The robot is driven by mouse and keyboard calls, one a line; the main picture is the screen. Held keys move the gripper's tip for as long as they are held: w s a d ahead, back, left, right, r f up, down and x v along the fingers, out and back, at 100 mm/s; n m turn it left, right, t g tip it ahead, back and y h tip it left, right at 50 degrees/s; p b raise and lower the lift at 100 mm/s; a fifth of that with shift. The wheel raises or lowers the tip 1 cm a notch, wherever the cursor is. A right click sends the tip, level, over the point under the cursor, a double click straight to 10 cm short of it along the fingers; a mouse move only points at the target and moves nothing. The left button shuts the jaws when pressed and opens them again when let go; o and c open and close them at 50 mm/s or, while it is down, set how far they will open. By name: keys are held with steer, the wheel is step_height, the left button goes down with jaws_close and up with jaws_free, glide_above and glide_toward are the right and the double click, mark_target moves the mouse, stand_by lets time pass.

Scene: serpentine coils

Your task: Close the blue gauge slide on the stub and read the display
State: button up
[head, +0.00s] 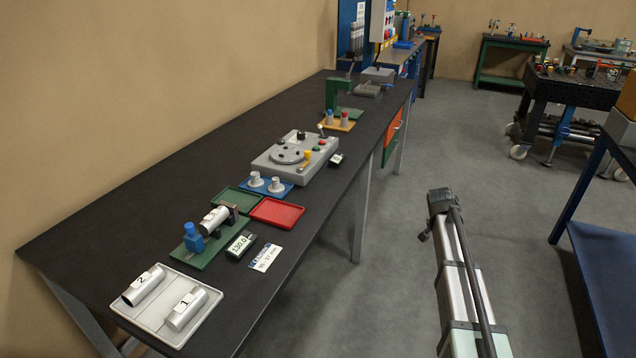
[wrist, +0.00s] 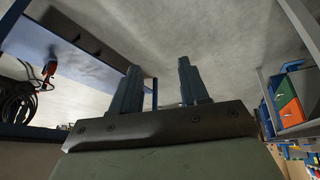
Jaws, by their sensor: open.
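The gauge has a green base (head: 212,252) near the front of the long black bench in the head view. Its blue slide (head: 194,239) stands at the near-left end. A silver stub (head: 215,219) marked 3 lies on dark supports on the base, beyond the slide. The slide looks close to the stub's near end; I cannot tell whether they touch. The display (head: 240,244), right of the gauge, seems to read 130.0. My gripper (wrist: 158,82) is open and empty in the wrist view, with its fingers apart over floor, away from the gauge.
A pale tray (head: 152,325) holds stubs 2 (head: 142,287) and 1 (head: 186,308). A card (head: 266,257) lies beside the display. Green (head: 236,201) and red (head: 277,212) trays, a blue holder (head: 267,189) and a grey machine (head: 270,165) stand farther back. Open floor lies right of the bench.

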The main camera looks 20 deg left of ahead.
steer(key=s+a+r+y, duration=0.1)
steer(key=s+a+r, duration=0.15)
steer(key=a, duration=0.75)
steer(key=s+a+r, duration=0.1)
steer(key=a+r, duration=0.2)
steer(key=a, duration=0.7)
step_height(320, 180, up, 18)
steer(key=n+g+y, duration=0.2)
steer(key=n+g, duration=0.2)
steer(key=g, duration=0.1)
glide_above(189, 224)
steer(key=shift+f, duration=0.1)
steer(key=shift+s+f, duration=0.1)
steer(key=shift+s, duration=0.05)
step_height(189, 224, down, 9)
steer(key=shift+r, duration=0.1)
jaws_close()
